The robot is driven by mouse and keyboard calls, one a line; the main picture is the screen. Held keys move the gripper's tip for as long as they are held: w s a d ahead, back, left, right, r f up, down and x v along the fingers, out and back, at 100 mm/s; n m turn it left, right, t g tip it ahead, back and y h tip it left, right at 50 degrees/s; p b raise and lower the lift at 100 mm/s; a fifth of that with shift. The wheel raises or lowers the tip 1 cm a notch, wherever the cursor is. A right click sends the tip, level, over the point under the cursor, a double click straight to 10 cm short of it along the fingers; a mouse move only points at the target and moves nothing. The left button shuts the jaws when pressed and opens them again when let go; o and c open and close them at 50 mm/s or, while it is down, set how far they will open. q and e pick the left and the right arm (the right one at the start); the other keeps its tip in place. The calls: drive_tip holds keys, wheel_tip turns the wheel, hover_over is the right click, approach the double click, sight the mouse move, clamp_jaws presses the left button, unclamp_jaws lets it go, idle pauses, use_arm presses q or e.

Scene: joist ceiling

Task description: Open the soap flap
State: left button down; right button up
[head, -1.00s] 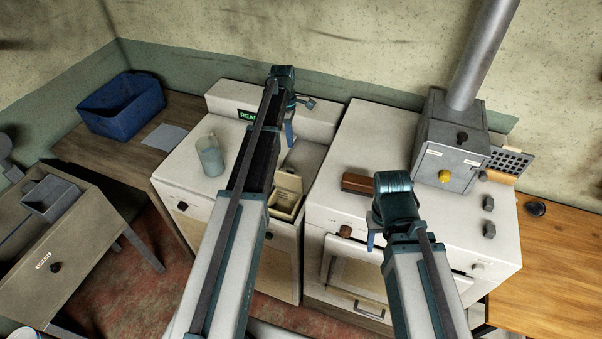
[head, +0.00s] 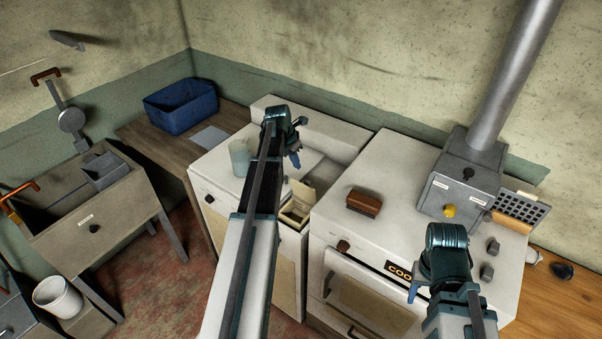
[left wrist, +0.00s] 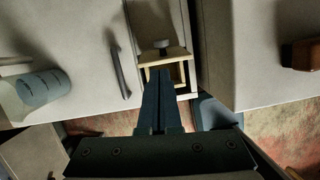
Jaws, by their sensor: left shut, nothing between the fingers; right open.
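The soap box (head: 293,216) is a small cream compartment at the front right of the white washer (head: 225,185). Its cream flap (head: 303,192) appears tilted up at the back of the box. In the left wrist view a cream frame (left wrist: 184,56) with a grey knob (left wrist: 162,43) surrounds a dark opening just beyond my fingers. My left gripper (head: 295,157) is shut and empty, above and behind the box in the head view; it also shows in the left wrist view (left wrist: 161,75). My right gripper (head: 414,291) is open in front of the cooker, its fingers partly hidden.
A glass jar (head: 240,158) stands on the washer. The cooker (head: 390,180) beside it carries a brown block (head: 364,202) and a grey box with a flue (head: 458,180). A blue crate (head: 181,107) sits on the back-left bench.

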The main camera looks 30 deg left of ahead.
sight(307, 180)
use_arm(q)
drive_tip(key=b+x, duration=0.9)
drive_tip(key=shift+w+d+f, duration=0.15)
drive_tip(key=shift+f, duration=0.2)
drive_tip(key=shift+w+r, duration=0.1)
drive_tip(key=shift+w, duration=0.25)
drive_tip(key=w, duration=0.2)
drive_tip(key=shift+w+d, duration=0.15)
drive_tip(key=shift+w, duration=0.15)
